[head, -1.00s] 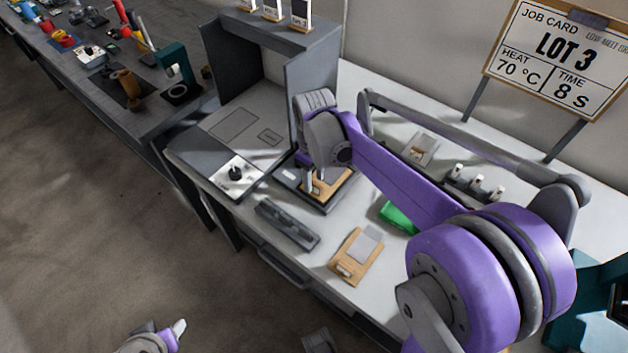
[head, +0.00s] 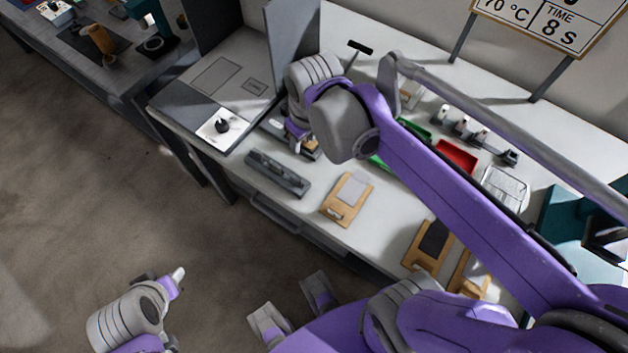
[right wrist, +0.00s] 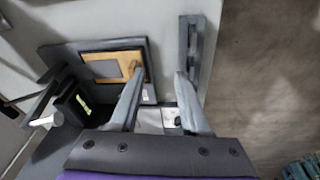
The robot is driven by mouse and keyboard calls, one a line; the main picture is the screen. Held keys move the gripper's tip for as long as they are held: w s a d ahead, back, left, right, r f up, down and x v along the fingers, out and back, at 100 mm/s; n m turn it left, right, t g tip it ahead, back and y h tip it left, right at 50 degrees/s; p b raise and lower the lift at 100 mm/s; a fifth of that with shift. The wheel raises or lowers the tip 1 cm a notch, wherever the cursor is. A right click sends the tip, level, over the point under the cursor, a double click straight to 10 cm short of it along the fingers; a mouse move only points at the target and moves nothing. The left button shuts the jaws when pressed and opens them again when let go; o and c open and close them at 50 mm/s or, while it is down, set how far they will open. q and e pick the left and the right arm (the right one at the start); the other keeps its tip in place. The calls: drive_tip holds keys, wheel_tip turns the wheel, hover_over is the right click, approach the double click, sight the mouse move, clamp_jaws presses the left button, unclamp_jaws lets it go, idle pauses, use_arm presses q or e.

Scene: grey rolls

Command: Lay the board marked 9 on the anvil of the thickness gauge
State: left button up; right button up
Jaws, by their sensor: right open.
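A tan wooden board (right wrist: 104,68) lies in a dark square tray (right wrist: 97,45) in the right wrist view; it is mostly hidden by my arm in the head view. My right gripper (right wrist: 159,72) is open and empty, with one finger across the board's edge and the other beside it; contact cannot be told. It also shows in the head view (head: 297,143). Other tan boards (head: 336,211), (head: 418,257) lie on the bench. No number 9 is readable. A teal device (head: 560,226) stands at the right; whether it is the gauge is unclear. My left gripper (head: 178,275) is at lower left.
A long grey bar (head: 278,174) lies near the front edge, beside the tray. A grey booth (head: 296,45) stands behind, with a white knob plate (head: 210,132) at its front. Green (head: 412,129) and red (head: 457,156) trays lie farther right. A second bench (head: 125,60) is at the left.

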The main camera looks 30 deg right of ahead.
drive_tip(key=s+a+f+t, duration=0.1)
drive_tip(key=s+f, duration=0.1)
drive_tip(key=s, duration=0.1)
drive_tip(key=s+a+f+m+t, duration=0.1)
drive_tip(key=s+f, duration=0.2)
drive_tip(key=s+a+f+m, duration=0.1)
drive_tip(key=s+f, duration=0.1)
drive_tip(key=s, duration=0.1)
drive_tip(key=shift+f+t, duration=0.2)
drive_tip(key=shift+t, duration=0.2)
